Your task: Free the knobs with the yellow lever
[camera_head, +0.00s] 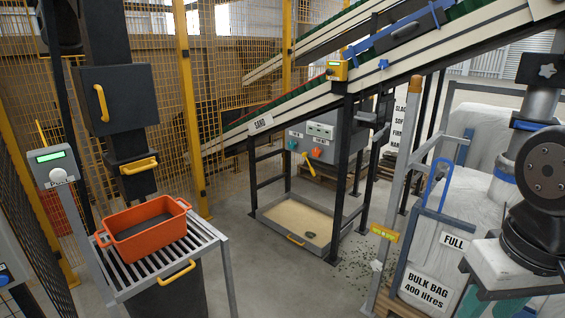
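A grey control box (317,141) hangs under the conveyor at the middle of the view. Its front carries a teal knob (292,145) on the left and an orange knob (316,153) on the right, with small labels by them. A yellow lever (308,162) slants at the lower front of the box, between and below the knobs. My gripper (474,280) is at the lower right, in front of the white bulk bag and well apart from the box. Its fingers are hard to make out against the bag, so I cannot tell its opening.
An orange crate (146,228) sits on a slatted stand (205,243) at the left. A sand tray (300,222) lies below the box, between dark frame legs (341,190). A grey post (397,190) and the bulk bag (435,270) stand at the right. Floor (255,280) in the middle is clear.

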